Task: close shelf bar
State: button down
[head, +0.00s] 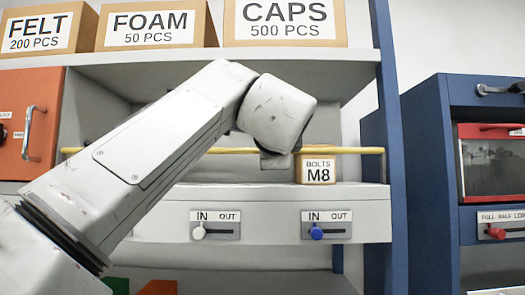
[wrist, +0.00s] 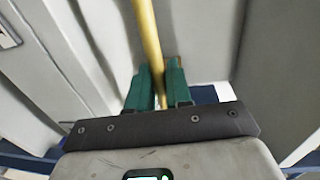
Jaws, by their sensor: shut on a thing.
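The yellow shelf bar (head: 350,151) runs level across the front of the open shelf bay in the head view. Its right end is by the blue post and its left end shows near the orange door; my arm hides part of the middle. In the wrist view the yellow bar (wrist: 147,32) passes between the green fingers of my gripper (wrist: 158,76), which is shut on it. In the head view my wrist is in front of the bar, just left of the M8 box, and the fingers are hidden.
A BOLTS M8 box (head: 318,169) stands on the shelf behind the bar. Below are two IN/OUT sliders, with a white knob (head: 199,233) and a blue knob (head: 317,233), both toward IN. FELT, FOAM and CAPS boxes (head: 285,35) stand above. A blue post (head: 391,120) borders the right.

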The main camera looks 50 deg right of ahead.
jog(key=shift+w+d+g+y, duration=0.2)
jog(key=shift+d+g+y, duration=0.1)
jog(key=shift+y, duration=0.1)
jog(key=shift+f, duration=0.1)
jog(key=c, duration=1.2)
grip_release()
jog(key=shift+d, duration=0.1)
jog(key=b+v, duration=0.3)
jog(key=v, duration=0.8)
jog(key=shift+w, duration=0.15)
